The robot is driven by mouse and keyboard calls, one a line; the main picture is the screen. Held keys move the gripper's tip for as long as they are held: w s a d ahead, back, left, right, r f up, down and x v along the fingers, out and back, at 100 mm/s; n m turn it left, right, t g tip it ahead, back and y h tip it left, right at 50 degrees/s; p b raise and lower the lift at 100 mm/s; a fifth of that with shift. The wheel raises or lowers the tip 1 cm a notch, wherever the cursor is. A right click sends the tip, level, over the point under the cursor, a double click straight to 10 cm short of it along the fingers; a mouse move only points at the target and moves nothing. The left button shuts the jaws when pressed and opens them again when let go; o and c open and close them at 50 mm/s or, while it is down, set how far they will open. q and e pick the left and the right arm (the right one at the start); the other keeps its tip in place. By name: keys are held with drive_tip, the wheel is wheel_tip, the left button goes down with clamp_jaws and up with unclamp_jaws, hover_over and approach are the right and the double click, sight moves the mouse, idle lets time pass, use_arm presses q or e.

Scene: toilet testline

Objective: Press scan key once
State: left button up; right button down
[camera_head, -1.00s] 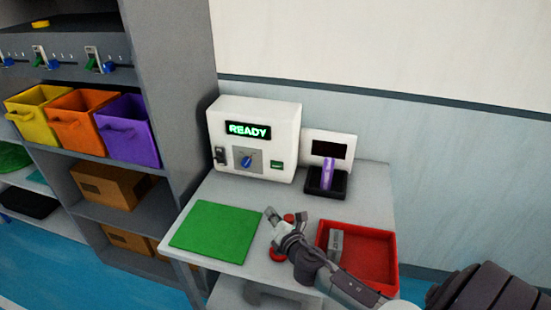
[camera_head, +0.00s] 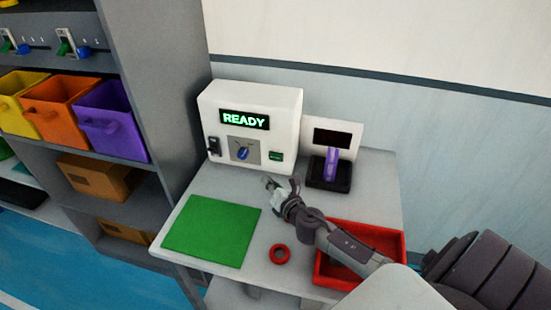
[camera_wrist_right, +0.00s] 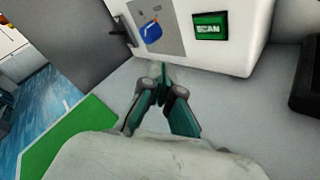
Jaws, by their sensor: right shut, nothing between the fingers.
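The white tester box (camera_head: 250,105) stands at the back of the table, its display reading READY. The green scan key (camera_head: 275,156) is at the lower right of its front. In the right wrist view the scan key (camera_wrist_right: 210,26) is labelled SCAN and sits up and to the right of the fingertips. My right gripper (camera_head: 268,181) is shut and empty, in front of and below the box front, apart from the key. It also shows in the right wrist view (camera_wrist_right: 160,70). My left gripper is not in view.
A blue knob (camera_head: 243,154) and a dark switch (camera_head: 213,146) are on the box front. A black holder (camera_head: 328,183) bears a purple item (camera_head: 331,163). A green mat (camera_head: 212,230), a red ring (camera_head: 279,254) and a red tray (camera_head: 402,243) lie on the table.

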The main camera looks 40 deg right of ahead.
sight(276, 157)
drive_tip(key=shift+w+d, duration=0.85)
drive_tip(key=shift+d, duration=0.15)
drive_tip(key=shift+w+d+b, duration=0.5)
drive_tip(key=shift+w+d, duration=0.25)
drive_tip(key=shift+d, duration=0.1)
drive_tip(key=shift+w+d, duration=0.45)
drive_tip(key=shift+d, duration=0.1)
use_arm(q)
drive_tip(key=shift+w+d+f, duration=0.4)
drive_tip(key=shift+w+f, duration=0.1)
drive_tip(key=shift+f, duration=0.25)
use_arm(e)
drive_tip(key=shift+w+d, duration=0.15)
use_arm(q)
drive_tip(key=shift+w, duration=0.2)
use_arm(e)
drive_tip(key=shift+w+d, duration=0.1)
drive_tip(key=shift+d, duration=0.05)
use_arm(q)
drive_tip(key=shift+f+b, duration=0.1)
drive_tip(key=shift+b, duration=0.2)
use_arm(e)
drive_tip(key=shift+w+d, duration=0.15)
drive_tip(key=shift+d, duration=0.05)
